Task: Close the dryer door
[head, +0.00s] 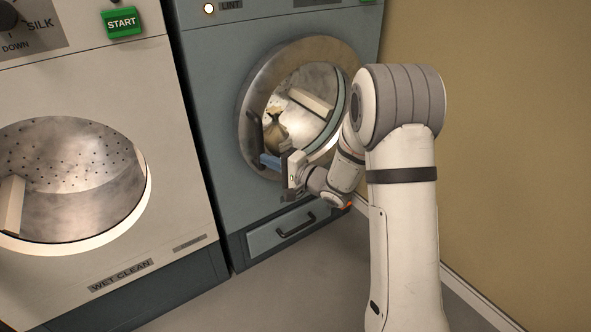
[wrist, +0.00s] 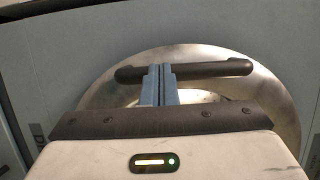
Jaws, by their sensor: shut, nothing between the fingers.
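The dryer is the blue-grey machine (head: 215,130). Its round door has a broad metal rim (head: 252,100) and a clear middle showing the metal drum. A dark bar handle (head: 256,131) sits on the rim's left side; it also shows in the wrist view (wrist: 215,69). I cannot tell whether the door sits flush or slightly ajar. My gripper (head: 264,160) is at the door's lower left, by the handle's lower end. In the wrist view its blue fingers (wrist: 160,70) are together and overlap the handle; contact is unclear. My wrist hides the rim's lower right part.
A pale wet-clean machine (head: 100,245) with a round opening stands at the left. A drawer (head: 268,236) with a dark handle is below the dryer door. A tan wall (head: 500,120) is at the right. Open grey floor (head: 290,290) lies in front.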

